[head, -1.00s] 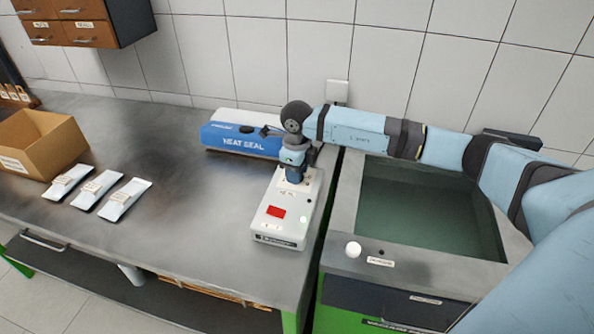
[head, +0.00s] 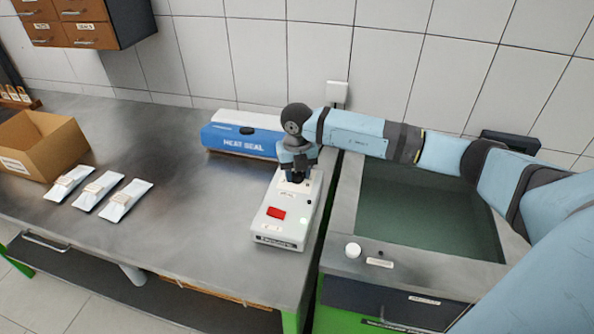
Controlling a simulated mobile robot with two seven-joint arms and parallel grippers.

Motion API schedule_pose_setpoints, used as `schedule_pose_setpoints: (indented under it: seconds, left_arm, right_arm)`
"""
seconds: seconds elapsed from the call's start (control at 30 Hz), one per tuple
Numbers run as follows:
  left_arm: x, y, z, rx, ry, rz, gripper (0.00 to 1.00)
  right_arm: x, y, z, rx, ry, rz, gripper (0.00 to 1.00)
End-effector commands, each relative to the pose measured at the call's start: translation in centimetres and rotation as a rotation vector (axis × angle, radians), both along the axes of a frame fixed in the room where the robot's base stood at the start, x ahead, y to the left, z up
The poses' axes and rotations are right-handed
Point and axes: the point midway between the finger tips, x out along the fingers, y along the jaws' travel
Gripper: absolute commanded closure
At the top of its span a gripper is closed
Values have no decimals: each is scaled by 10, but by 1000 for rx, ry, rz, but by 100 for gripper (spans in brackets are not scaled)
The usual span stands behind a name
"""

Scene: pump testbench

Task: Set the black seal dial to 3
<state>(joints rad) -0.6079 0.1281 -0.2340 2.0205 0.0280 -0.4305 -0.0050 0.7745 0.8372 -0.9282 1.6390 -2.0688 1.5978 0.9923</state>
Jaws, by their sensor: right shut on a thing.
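My left gripper is not in view.
A blue and white heat sealer (head: 240,138) stands behind the device. Several white pouches (head: 125,200) and a cardboard box (head: 40,140) are at the left. A sink basin (head: 425,215) lies right of the bench, under my right arm. The bench middle is clear.

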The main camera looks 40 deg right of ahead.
Motion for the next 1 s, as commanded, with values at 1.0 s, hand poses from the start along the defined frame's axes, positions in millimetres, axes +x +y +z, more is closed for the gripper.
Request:
schedule_pose_setpoints:
  seconds: [1.0]
  left_arm:
    - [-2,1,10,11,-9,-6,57]
  right_arm:
    - [1,-1,1,0,-3,-499,85]
